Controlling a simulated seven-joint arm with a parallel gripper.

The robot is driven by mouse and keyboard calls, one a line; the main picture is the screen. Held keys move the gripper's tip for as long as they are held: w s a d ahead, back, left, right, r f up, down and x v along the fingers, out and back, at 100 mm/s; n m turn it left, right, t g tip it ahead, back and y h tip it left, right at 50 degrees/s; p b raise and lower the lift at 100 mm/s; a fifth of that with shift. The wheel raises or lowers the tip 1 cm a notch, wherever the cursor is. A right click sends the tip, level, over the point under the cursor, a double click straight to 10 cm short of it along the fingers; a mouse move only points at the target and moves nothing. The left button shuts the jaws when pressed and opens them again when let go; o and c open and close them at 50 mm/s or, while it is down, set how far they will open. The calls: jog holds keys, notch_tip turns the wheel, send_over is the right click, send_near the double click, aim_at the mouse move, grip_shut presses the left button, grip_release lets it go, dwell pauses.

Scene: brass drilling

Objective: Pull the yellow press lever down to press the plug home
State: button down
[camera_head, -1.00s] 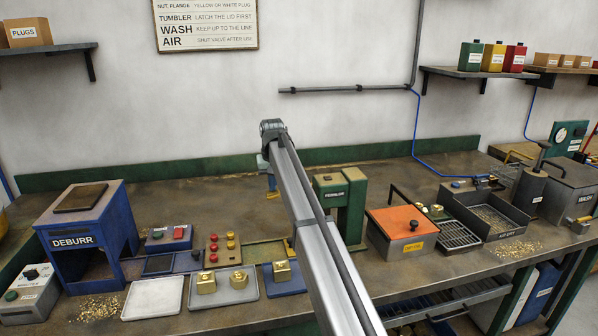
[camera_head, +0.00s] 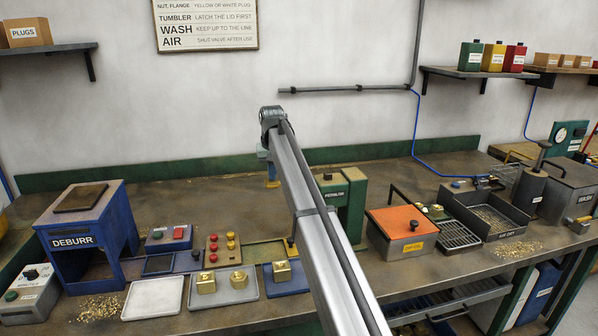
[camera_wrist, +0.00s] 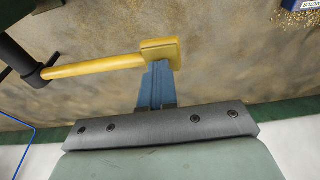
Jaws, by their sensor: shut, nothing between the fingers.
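In the wrist view the yellow press lever (camera_wrist: 95,66) runs from a dark pivot at the left toward the middle. A yellow block shows at its right end, right at the blue fingertips of my gripper (camera_wrist: 158,80). My gripper is shut with nothing held; whether it touches the lever, I cannot tell. In the head view my gripper (camera_head: 269,172) is small, left of the green press (camera_head: 356,200), with a bit of yellow at its tip. My arm covers the press's left part and most of the lever. The plug cannot be made out.
Left of the press are a red-button fixture (camera_head: 222,246), a grey tray (camera_head: 236,294) with brass parts, a blue tray (camera_head: 285,285) and the blue deburr box (camera_head: 90,225). An orange-lidded box (camera_head: 402,225) stands right. The bench behind is clear.

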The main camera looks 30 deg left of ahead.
notch_tip(320, 180, up, 12)
dwell(1.8)
jog(key=shift+f, duration=0.15)
